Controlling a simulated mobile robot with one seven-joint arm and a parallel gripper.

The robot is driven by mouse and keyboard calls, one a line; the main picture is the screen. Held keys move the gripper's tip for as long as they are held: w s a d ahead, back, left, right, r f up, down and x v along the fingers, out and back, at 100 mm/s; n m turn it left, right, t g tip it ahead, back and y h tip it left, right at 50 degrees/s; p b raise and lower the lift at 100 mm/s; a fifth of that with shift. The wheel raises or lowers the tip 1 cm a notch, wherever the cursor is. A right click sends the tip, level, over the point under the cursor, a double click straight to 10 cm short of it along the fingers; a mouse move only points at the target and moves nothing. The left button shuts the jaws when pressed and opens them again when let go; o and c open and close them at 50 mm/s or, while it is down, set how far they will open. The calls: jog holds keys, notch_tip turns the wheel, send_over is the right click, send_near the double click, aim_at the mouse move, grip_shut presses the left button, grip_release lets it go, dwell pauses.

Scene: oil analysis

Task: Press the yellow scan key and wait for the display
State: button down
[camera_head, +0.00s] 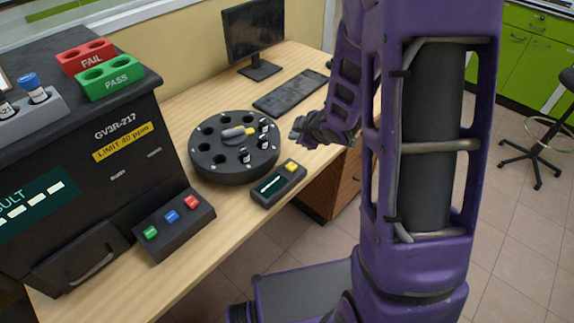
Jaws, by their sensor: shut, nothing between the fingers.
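The yellow scan key (290,167) sits at the right end of a small black scanner box (262,200) on the wooden desk. The box's small dark display (271,183) shows a pale line that is too small to read. My gripper (297,130) is shut and empty. In the picture it is above and slightly right of the key, apart from it, beside the round black carousel (206,170). The carousel has several holes, a few vials and a grey piece with a yellow end on top. My purple arm covers part of the desk's right side.
A black analyser (135,150) labelled GV3R-217 stands at left, carrying a red FAIL block (86,57), a green PASS block (110,78) and a vial rack (40,110). A button box (173,228) is in front. A keyboard (290,92) and monitor (253,35) are behind.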

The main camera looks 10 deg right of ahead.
aim_at(294, 168)
notch_tip(294, 168, down, 9)
jog(key=b, duration=0.7)
jog(key=shift+r+b, duration=0.1)
jog(key=shift+b, duration=0.3)
dwell(1.7)
jog(key=shift+f, duration=0.4)
jog(key=shift+f, duration=0.55)
dwell(0.5)
jog(key=shift+r, duration=0.1)
jog(key=shift+r+p, duration=0.8)
jog(key=shift+r, duration=0.05)
